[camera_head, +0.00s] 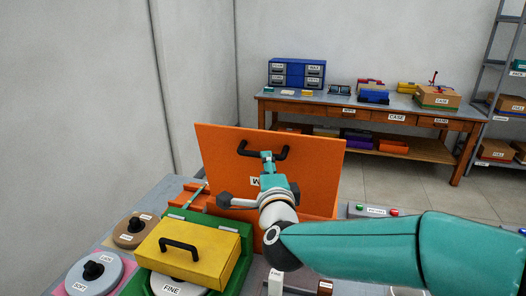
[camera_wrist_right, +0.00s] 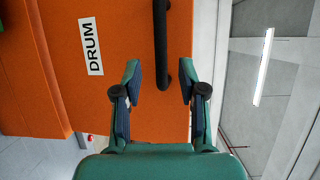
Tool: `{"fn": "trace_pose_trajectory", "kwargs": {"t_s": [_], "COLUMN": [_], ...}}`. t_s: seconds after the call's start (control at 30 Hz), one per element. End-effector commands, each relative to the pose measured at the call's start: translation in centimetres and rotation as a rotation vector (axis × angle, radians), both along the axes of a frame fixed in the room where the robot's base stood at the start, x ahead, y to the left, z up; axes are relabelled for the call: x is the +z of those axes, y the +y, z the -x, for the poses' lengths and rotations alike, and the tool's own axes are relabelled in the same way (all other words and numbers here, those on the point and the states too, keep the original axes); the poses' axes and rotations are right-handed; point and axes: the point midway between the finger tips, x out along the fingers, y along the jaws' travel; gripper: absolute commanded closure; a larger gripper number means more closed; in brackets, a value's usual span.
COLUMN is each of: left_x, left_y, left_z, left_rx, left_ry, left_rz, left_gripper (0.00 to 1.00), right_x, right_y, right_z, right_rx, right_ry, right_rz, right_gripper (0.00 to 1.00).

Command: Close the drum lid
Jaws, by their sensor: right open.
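The orange drum lid (camera_head: 320,170) stands raised, nearly upright, with its broad face towards me. It has a black bar handle (camera_head: 247,150) near its top edge. The wrist view shows the orange face (camera_wrist_right: 50,50) with a white DRUM label (camera_wrist_right: 91,46) and the black handle (camera_wrist_right: 161,40). My right gripper (camera_head: 268,157) is open at the handle. In the wrist view, the handle's end shows between its two fingertips (camera_wrist_right: 160,80); whether they touch it, I cannot tell. The arm hides part of the lid and its label. My left gripper is not in view.
A yellow lid (camera_head: 200,250) with a black handle sits beside the orange lid, over a green box (camera_head: 232,275). Round knobbed lids marked SOFT (camera_head: 88,280) and another brown one (camera_head: 128,236) are at left. A wooden table (camera_head: 400,120) stands behind.

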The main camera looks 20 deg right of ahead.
Motion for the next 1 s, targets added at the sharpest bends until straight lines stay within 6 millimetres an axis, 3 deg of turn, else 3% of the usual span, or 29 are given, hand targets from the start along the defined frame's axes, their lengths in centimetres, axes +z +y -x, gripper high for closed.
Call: {"fn": "trace_pose_trajectory", "kwargs": {"t_s": [0.1, 0.3, 0.73, 0.77, 1.0], "left_x": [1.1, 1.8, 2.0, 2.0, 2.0], "left_y": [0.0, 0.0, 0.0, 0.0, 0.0], "left_z": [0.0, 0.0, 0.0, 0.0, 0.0], "left_rx": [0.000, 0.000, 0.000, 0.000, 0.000], "left_ry": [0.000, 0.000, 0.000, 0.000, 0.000], "left_rz": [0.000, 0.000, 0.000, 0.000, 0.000], "left_gripper": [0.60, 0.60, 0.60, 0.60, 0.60], "right_x": [0.1, 0.0, -0.2, -0.2, -0.2], "right_y": [-0.6, -1.1, -1.3, -1.3, -1.4], "right_z": [-2.5, -5.1, -6.0, -6.0, -6.0], "right_rx": [-0.003, -0.002, -0.001, -0.001, -0.001], "right_ry": [0.002, 0.001, 0.000, 0.000, 0.001], "right_rz": [0.002, 0.001, 0.000, 0.000, 0.000], "right_gripper": [0.59, 0.59, 0.59, 0.60, 1.00]}}
